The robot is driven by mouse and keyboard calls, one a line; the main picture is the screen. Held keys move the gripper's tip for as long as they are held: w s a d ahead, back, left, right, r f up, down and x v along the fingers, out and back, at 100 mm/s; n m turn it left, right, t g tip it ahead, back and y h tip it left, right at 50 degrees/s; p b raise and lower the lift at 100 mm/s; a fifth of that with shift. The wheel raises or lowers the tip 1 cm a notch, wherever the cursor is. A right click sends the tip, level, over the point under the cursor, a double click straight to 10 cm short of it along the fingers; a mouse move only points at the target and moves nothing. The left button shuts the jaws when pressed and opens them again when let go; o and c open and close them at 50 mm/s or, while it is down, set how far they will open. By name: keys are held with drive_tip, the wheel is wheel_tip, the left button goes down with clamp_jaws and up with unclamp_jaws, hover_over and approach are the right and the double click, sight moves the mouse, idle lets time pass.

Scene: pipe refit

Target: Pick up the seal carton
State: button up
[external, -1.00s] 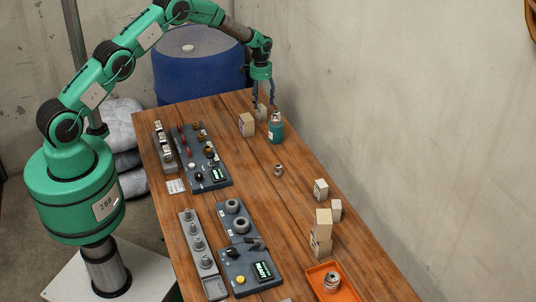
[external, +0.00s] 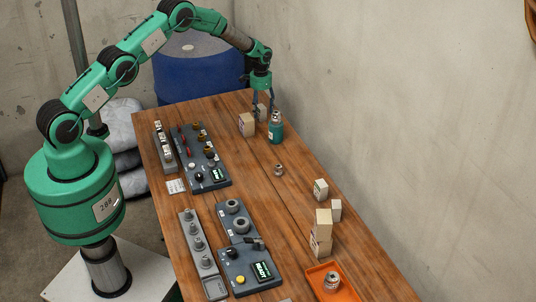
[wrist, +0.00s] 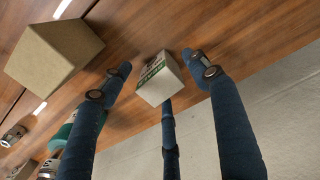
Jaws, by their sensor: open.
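A small pale carton (external: 261,111) with a green printed label stands at the far end of the wooden table. In the wrist view the carton (wrist: 158,80) sits between my spread fingers, with its printed side showing; I take it for the seal carton. My gripper (external: 264,113) points down over it and is open. A gap shows on each side of the carton in the wrist view. I cannot tell whether the third finger touches it. Part of the carton is hidden by my fingers in the external view.
A larger brown carton (external: 247,125) and a teal bottle (external: 276,130) stand close to my gripper. More cartons (external: 322,232) and an orange tray (external: 315,276) are at the near right. Panels (external: 202,158) with fittings line the left. The concrete wall borders the table's right.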

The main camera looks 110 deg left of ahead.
drive_tip(key=shift+f, duration=0.5)
drive_tip(key=c, duration=1.4)
